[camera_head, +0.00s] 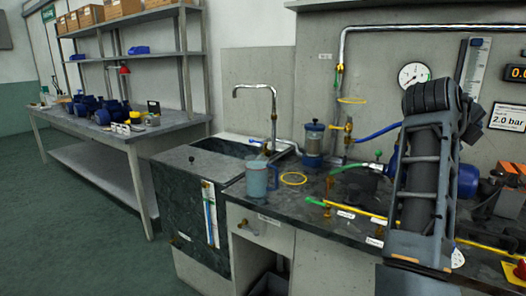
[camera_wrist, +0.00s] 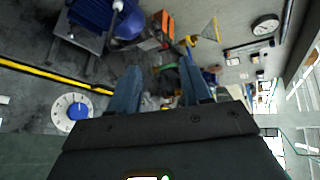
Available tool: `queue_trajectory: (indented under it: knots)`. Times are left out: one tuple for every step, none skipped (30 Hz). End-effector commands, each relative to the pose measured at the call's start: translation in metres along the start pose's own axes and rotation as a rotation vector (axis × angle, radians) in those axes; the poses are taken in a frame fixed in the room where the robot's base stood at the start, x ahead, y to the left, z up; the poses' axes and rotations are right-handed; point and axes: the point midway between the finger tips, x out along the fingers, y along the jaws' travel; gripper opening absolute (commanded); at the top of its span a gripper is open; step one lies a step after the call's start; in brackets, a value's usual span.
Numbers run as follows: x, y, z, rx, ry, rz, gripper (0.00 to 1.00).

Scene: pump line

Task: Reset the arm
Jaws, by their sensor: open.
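My arm (camera_head: 420,170) rises in front of the right part of the bench in the head view, folded upward, and hides part of the bench and the wall behind it. My gripper is not clearly visible in the head view. In the wrist view my gripper (camera_wrist: 160,78) has its two grey-blue fingers spread apart, with nothing held between them.
A blue jug (camera_head: 262,181) and a yellow ring (camera_head: 293,178) are on the dark bench, left of my arm. A tap (camera_head: 272,112) stands at the sink. A pressure gauge (camera_head: 413,75) hangs on the wall. A white dial (camera_wrist: 72,113) shows in the wrist view. Floor at left is clear.

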Motion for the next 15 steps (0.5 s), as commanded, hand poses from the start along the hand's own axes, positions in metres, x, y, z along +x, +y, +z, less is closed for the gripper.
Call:
queue_trajectory:
  knots:
    - [0.0, 0.0, 0.0, 0.0, 0.0, 0.0, 0.48]
    - [0.0, 0.0, 0.0, 0.0, 0.0, 0.0, 0.48]
    - [0.002, 0.003, -0.002, -0.011, -0.001, -0.002, 0.48]
    - [0.003, 0.006, -0.004, -0.023, -0.005, -0.006, 0.48]
    - [0.003, 0.008, -0.004, -0.034, -0.009, -0.008, 0.48]
    - [0.004, 0.01, -0.006, -0.047, -0.014, -0.012, 0.48]
    - [0.005, 0.013, -0.007, -0.058, -0.017, -0.014, 0.48]
    - [0.006, 0.015, -0.008, -0.07, -0.02, -0.016, 0.48]
    - [0.007, 0.018, -0.009, -0.086, -0.025, -0.02, 0.48]
    - [0.007, 0.02, -0.011, -0.097, -0.028, -0.023, 0.48]
    - [0.009, 0.023, -0.012, -0.111, -0.033, -0.027, 0.48]
    - [0.01, 0.027, -0.015, -0.131, -0.038, -0.031, 0.48]
    - [0.011, 0.03, -0.016, -0.145, -0.042, -0.034, 0.48]
    - [0.012, 0.034, -0.018, -0.162, -0.048, -0.038, 0.48]
    - [0.014, 0.038, -0.021, -0.187, -0.055, -0.044, 0.48]
